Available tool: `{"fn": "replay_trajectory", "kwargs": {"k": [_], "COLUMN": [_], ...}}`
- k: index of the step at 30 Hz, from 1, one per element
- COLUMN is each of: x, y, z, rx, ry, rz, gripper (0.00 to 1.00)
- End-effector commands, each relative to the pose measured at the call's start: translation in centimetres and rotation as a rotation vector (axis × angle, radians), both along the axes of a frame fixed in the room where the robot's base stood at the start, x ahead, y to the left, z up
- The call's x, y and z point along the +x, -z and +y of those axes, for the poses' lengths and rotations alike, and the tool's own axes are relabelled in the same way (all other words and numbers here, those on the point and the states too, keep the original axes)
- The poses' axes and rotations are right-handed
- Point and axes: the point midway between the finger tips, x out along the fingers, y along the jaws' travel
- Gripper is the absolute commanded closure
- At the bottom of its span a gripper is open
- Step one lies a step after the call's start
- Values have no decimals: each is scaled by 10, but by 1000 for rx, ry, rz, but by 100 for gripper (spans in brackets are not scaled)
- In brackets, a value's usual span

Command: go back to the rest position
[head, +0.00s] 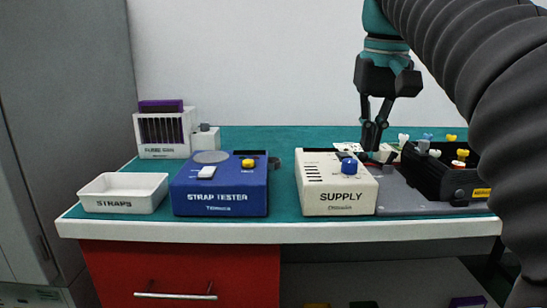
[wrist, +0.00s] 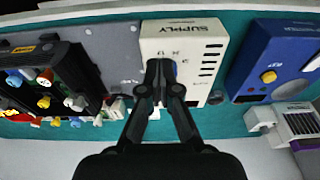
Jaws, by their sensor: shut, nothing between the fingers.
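My gripper (head: 371,138) hangs from the arm at the right of the head view, over the back right of the cream SUPPLY box (head: 337,198). Its fingers point down and are shut with nothing between them. In the wrist view my gripper (wrist: 164,75) overlaps the SUPPLY box (wrist: 184,36), and the fingertips meet. The fingers hide part of the box top there. I cannot tell whether the fingertips touch anything.
A black rack (head: 432,178) with several coloured plugs stands right of the SUPPLY box on a grey plate (head: 393,200). A blue STRAP TESTER (head: 220,200), a white STRAPS tray (head: 122,205) and a white fuse bin (head: 163,152) stand left. Teal bench top (head: 284,190) shows between the boxes.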

Motion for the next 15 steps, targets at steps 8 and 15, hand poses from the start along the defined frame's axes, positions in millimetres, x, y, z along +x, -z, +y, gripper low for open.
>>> {"fn": "replay_trajectory", "kwargs": {"k": [8,15], "x": [-13,-32], "y": [20,58], "z": [1,0], "rx": [0,0], "ry": [-1,2], "rz": [-37,-85], "gripper": [100,100]}}
